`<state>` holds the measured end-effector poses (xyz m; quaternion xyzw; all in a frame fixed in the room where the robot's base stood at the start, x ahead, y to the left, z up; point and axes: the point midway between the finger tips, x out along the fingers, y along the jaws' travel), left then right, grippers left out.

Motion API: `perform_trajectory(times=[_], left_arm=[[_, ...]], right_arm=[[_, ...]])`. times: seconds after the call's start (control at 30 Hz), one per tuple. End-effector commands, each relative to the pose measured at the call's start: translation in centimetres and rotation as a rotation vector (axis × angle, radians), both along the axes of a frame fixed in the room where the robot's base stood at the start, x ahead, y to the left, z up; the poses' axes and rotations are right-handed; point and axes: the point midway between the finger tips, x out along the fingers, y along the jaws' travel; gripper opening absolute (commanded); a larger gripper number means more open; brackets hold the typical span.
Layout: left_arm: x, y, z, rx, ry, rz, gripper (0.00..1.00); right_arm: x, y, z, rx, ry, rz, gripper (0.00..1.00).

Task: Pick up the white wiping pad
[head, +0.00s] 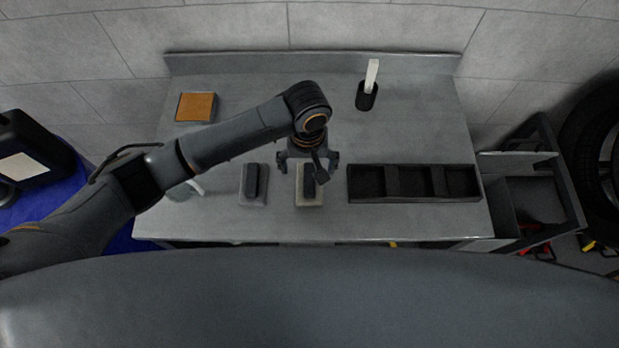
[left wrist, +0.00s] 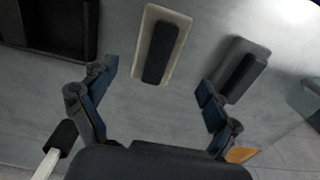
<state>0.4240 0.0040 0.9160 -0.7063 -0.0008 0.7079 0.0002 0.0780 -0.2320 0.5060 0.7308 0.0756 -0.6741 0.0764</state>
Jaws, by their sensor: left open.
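The white wiping pad (head: 309,198), off-white with a dark grip block on top, lies on the workbench near its front edge. It also shows in the left wrist view (left wrist: 145,47), ahead of the fingers and centred between them. My left gripper (head: 308,160) is open and empty, just behind and above the pad in the head view, its fingertips apart from it. In the left wrist view its two blue-grey fingers (left wrist: 158,92) are spread wide. My right gripper is not in view.
A grey pad (head: 254,190) with a dark grip lies left of the white one. A black divided tray (head: 414,199) stands close on the right. A black holder with a white-handled tool (head: 368,95) and an orange-brown pad (head: 196,106) are farther back. The bench's back middle is clear.

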Motion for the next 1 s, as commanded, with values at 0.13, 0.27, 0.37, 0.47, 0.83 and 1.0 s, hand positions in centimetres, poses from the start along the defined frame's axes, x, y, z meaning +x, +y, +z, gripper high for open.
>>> perform_trajectory(times=[0.13,0.27,0.37,0.47,0.83,1.0], left_arm=[[0.0,0.0,-1.0,0.000,0.000,0.000,0.89],[0.0,-0.1,-2.2,0.002,0.000,0.000,0.89],[0.1,-0.3,-3.7,0.003,0.000,0.001,0.89],[0.0,-0.3,-5.2,0.002,0.000,0.000,0.89],[0.1,-0.4,-6.1,-0.001,-0.002,-0.002,0.83],[0.1,-0.4,-6.1,-0.001,-0.002,-0.001,0.48]], right_arm=[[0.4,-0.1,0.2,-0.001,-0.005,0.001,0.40],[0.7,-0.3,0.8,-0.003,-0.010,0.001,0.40],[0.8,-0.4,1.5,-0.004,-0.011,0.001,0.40],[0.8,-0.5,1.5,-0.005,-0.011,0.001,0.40],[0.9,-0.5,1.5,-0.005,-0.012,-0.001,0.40],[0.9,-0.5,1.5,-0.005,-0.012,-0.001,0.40]])
